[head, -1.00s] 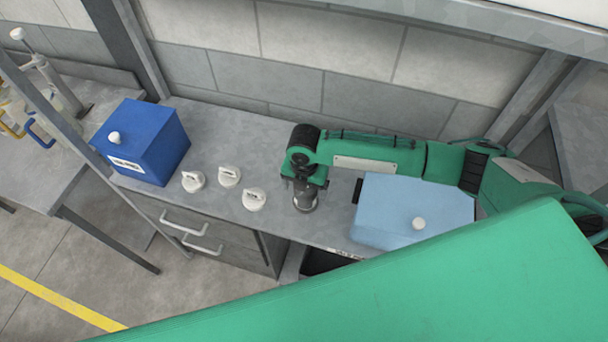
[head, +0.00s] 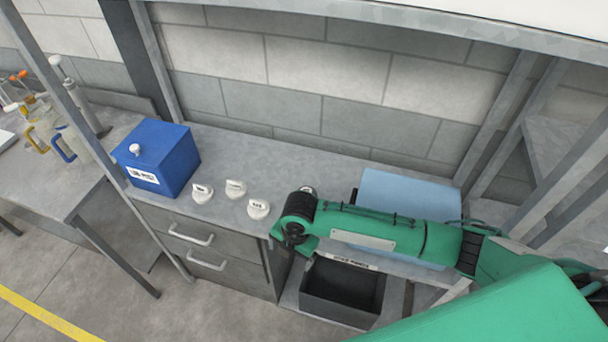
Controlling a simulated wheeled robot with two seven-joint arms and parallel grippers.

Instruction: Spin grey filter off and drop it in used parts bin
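My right arm comes in from the right. Its wrist and gripper (head: 291,238) are over the bench's front edge, up and left of the used parts bin. The fingers are mostly hidden under the wrist, so their opening does not show. The used parts bin (head: 342,318) is a dark, open box below the bench front, with a label at its back rim; its visible inside looks empty. A small grey rounded thing (head: 308,189) shows just behind the wrist, mostly covered; I cannot tell if it is the grey filter. No filter shows clearly. My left gripper is out of view.
Three white round caps (head: 236,189) stand on the grey bench (head: 290,156). A blue box (head: 160,160) with a white knob stands at their left. A light blue box (head: 410,188) is partly hidden behind my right arm. Grey posts frame the bench.

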